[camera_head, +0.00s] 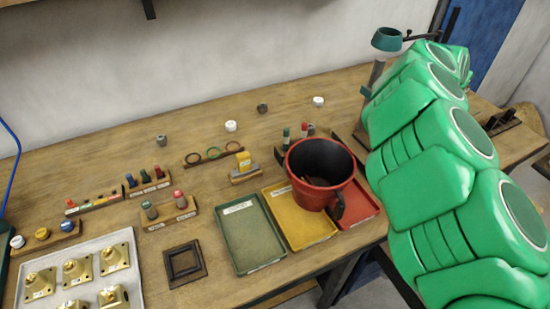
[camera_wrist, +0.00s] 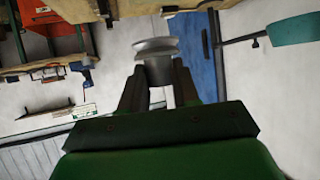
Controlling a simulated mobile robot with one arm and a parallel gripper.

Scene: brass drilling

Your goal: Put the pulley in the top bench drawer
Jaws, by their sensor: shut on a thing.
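In the wrist view, my gripper (camera_wrist: 158,82) is shut on a pale grey, spool-shaped pulley (camera_wrist: 155,50). The pulley has a wide rim and a narrower body, and its lower part sits between the dark fingertips. It is held clear of any surface. My green arm fills the right of the head view and hides the gripper and pulley there. The wooden bench (camera_head: 105,165) runs across the head view. I cannot make out the top drawer or whether it is open.
A red bucket (camera_head: 320,172) stands over the yellow tray (camera_head: 305,235) and the red tray (camera_head: 365,207). A green tray (camera_head: 250,235) is beside them. Several small parts and labelled racks lie on the bench. A teal-topped post (camera_head: 386,40) stands near my arm.

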